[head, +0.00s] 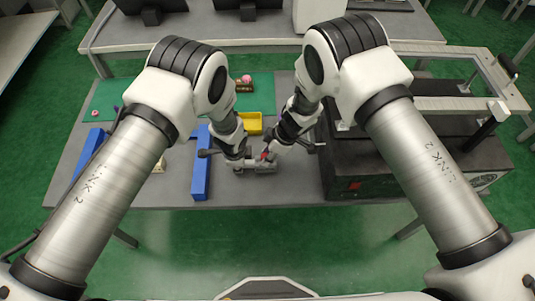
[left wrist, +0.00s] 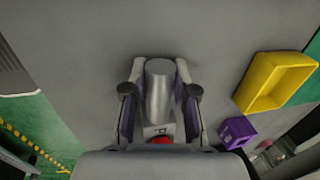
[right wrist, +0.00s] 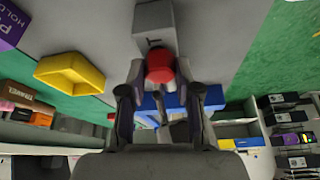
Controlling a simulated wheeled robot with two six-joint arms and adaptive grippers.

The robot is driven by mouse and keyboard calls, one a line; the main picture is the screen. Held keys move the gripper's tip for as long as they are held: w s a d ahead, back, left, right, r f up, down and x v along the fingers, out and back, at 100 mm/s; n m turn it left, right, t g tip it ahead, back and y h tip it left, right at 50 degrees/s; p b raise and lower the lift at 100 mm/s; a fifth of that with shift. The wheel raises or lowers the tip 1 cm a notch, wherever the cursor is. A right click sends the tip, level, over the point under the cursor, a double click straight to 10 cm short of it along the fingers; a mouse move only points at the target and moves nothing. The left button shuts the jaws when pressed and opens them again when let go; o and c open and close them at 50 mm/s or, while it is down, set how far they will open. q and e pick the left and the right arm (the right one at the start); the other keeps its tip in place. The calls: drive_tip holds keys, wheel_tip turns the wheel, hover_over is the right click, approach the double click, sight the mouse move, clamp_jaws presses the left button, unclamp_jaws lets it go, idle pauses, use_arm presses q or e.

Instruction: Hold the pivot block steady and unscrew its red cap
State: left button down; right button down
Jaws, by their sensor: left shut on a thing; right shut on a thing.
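The grey pivot block (head: 266,168) is near the front of the table in the head view. In the left wrist view its metal cylinder (left wrist: 159,95) lies between the fingers of my left gripper (left wrist: 158,78), which is shut on it. The red cap (right wrist: 160,66) is at the near end of the block in the right wrist view, against the block's grey body (right wrist: 153,22). My right gripper (right wrist: 163,76) is shut on the cap. Part of the cap also shows in the left wrist view (left wrist: 160,140). Whether the cap has turned cannot be told.
A yellow bin (head: 249,124) stands behind the grippers. A long blue bar (head: 201,170) lies to the left. A dark machine (head: 350,160) is close on the right. A purple box (left wrist: 236,132) stands near the yellow bin. Grey table around the block is bare.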

drive_tip(key=shift+r+n, duration=0.1)
drive_tip(key=shift+n, duration=0.2)
drive_tip(key=shift+r, duration=0.9)
drive_tip(key=shift+r, duration=1.5)
use_arm(q)
drive_tip(key=c, duration=0.8)
unclamp_jaws()
drive_tip(key=shift+c, duration=0.2)
